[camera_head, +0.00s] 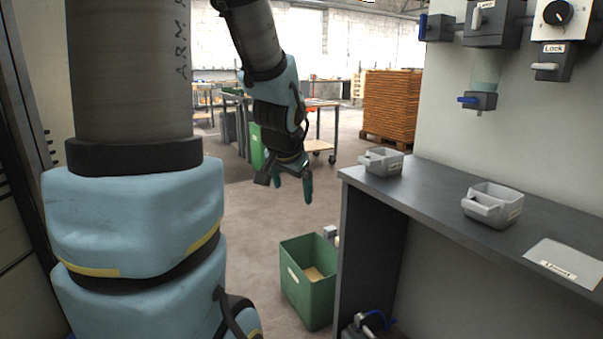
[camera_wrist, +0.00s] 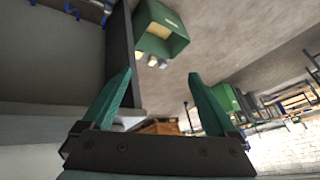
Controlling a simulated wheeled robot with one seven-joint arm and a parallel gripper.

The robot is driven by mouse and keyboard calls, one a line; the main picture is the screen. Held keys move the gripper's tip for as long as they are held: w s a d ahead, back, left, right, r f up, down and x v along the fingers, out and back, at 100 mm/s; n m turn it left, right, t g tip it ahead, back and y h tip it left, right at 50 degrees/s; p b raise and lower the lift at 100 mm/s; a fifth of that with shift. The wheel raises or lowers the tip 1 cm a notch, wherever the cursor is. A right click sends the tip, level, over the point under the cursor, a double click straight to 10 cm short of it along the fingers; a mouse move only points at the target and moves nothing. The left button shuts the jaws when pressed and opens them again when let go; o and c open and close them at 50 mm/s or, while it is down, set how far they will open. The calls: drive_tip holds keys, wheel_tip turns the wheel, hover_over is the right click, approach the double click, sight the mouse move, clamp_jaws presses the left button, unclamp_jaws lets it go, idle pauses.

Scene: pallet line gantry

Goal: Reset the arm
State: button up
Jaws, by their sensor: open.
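My gripper (camera_head: 292,184) hangs at the end of my blue and grey arm, in the upper middle of the head view. It is in the air, left of the dark workbench (camera_head: 374,190) and above and behind the green bin on the floor. In the wrist view my gripper (camera_wrist: 158,100) shows two green fingers spread wide apart with nothing between them. The gripper is open and empty.
A green bin (camera_head: 309,290) stands on the floor beside the bench. Two grey trays (camera_head: 385,163) (camera_head: 492,211) and a labelled sheet (camera_head: 562,263) lie on the bench. Switches (camera_head: 490,20) hang on the wall. Stacked pallets (camera_head: 391,105) stand behind. Floor left of the bin is clear.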

drive_tip(key=s+a+f+n+g, duration=0.2)
drive_tip(key=s+f+n+g, duration=0.15)
drive_tip(key=s, duration=0.35)
drive_tip(key=s+a+f+n+g, duration=0.2)
drive_tip(key=s+a+f, duration=0.1)
drive_tip(key=s+f, duration=0.25)
wheel_tip(320, 180, up, 17)
drive_tip(key=p, duration=1.6)
drive_tip(key=shift+d+r+t+y, duration=0.2)
drive_tip(key=shift+d+t+y, duration=0.05)
drive_tip(key=shift+t+y, duration=0.1)
drive_tip(key=shift+w, duration=0.1)
drive_tip(key=shift+c, duration=0.2)
